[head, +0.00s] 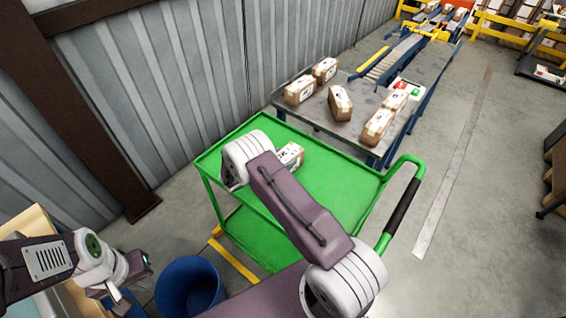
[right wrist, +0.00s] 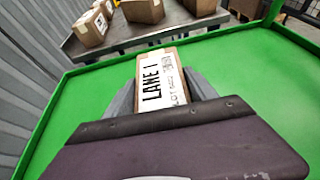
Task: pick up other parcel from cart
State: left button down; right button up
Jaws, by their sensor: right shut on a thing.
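A small brown parcel (head: 291,154) with a white label is at the green cart (head: 335,188), over the back part of its top tray. In the right wrist view the parcel (right wrist: 165,85) has a label reading "LANE 1". My right gripper (right wrist: 163,92) is shut on it, with one grey finger on each side. I cannot tell whether the parcel touches the tray. In the head view my right wrist hides the fingers and part of the parcel. My left gripper (head: 138,270) is at the lower left, away from the cart; its finger opening is unclear.
A blue bin (head: 190,288) stands at the front left. Floor (head: 470,200) to the right is clear.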

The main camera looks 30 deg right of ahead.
jog(key=shift+r, duration=0.1)
jog(key=shift+r, duration=0.3)
notch_tip(320, 180, up, 3)
jog(key=shift+f, duration=0.1)
jog(key=w+d+r+b, duration=0.2)
jog(key=d+r, duration=0.5)
jog(key=d, duration=0.4)
jog(key=shift+w+d+r, duration=0.15)
jog(key=shift+w, duration=0.35)
